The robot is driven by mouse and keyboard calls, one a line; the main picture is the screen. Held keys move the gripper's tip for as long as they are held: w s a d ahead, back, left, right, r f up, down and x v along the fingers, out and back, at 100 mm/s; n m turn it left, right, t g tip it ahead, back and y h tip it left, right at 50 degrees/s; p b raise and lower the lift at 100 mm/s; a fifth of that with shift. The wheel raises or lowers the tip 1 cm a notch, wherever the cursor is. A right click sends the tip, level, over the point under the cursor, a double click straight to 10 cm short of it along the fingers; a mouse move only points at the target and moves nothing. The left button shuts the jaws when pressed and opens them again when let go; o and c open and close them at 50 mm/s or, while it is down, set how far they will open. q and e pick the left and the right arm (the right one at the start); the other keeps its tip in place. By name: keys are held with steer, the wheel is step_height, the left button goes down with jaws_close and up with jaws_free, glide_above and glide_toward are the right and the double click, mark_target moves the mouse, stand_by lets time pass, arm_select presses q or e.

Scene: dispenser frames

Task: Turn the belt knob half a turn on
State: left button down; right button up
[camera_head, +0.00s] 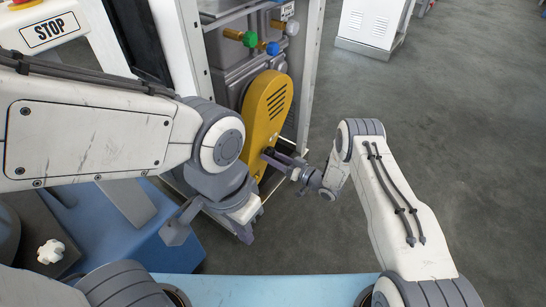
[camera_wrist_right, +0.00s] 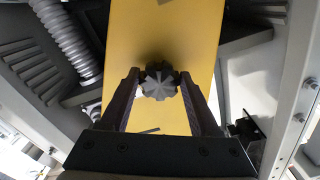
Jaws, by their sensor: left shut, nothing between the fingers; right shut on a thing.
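The belt knob (camera_wrist_right: 160,83) is a grey fluted knob on the face of the yellow belt guard (camera_wrist_right: 150,30). In the right wrist view it sits between the two dark fingers of my right gripper (camera_wrist_right: 160,88), which is shut on it from both sides. In the head view this gripper (camera_head: 267,155) meets the lower part of the yellow guard (camera_head: 262,105) from the right, and its fingers mostly hide the knob. My left gripper (camera_head: 244,232) is shut and empty, pointing down below and left of the guard, apart from it.
Green (camera_head: 249,39) and blue (camera_head: 272,48) valve knobs stick out above the guard. A white upright post (camera_head: 305,80) stands just right of the guard. A white star-shaped knob (camera_head: 50,252) is at lower left. The grey floor (camera_head: 470,130) at right is clear.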

stand_by(0.3)
steer(key=o, duration=1.4)
steer(key=shift+c, duration=0.2)
steer(key=p+v, duration=0.3)
steer(key=v, duration=0.7)
steer(key=shift+s+d+p, duration=0.15)
steer(key=shift+d+p, duration=0.05)
steer(key=shift+p, duration=0.2)
